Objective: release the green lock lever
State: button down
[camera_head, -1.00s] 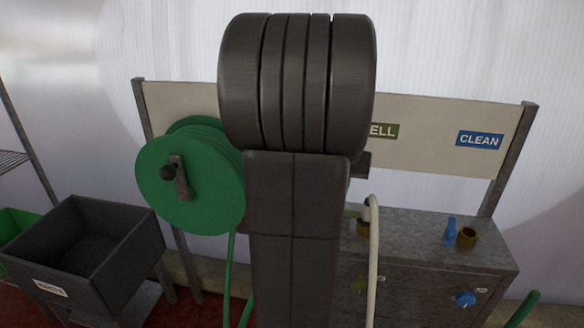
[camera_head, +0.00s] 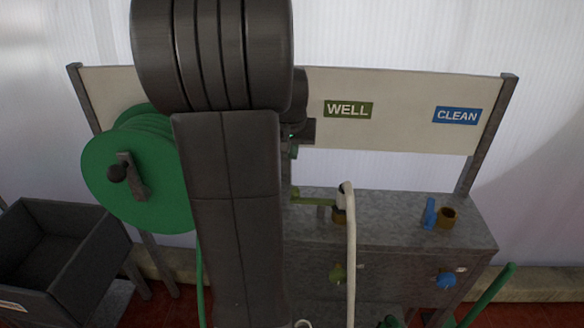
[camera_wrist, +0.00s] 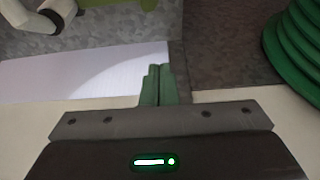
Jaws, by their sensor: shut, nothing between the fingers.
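The green lock lever (camera_head: 311,201) lies roughly level above the grey bench top, pointing left from the brass fitting (camera_head: 339,215) under the WELL sign. A white hose (camera_head: 350,255) arches from that fitting and hangs over the bench front. My gripper (camera_head: 293,152) is mostly hidden behind my arm; a bit of its green fingers shows above and left of the lever, apart from it. In the wrist view my gripper's green fingers (camera_wrist: 158,72) are together and empty. A green part, seemingly the lever, shows at the top left there, near the white hose (camera_wrist: 40,20).
A blue lever (camera_head: 430,212) and an empty brass fitting (camera_head: 446,218) stand under the CLEAN sign (camera_head: 457,116). Green and blue knobs sit on the bench (camera_head: 400,230) front. A green hose reel (camera_head: 135,165) and dark bin (camera_head: 60,255) are at left.

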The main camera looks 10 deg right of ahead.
notch_tip(320, 180, down, 9)
jog(key=p, duration=0.1)
jog(key=shift+s+a, duration=0.15)
jog(key=shift+s, duration=0.25)
jog(key=shift+r, duration=0.1)
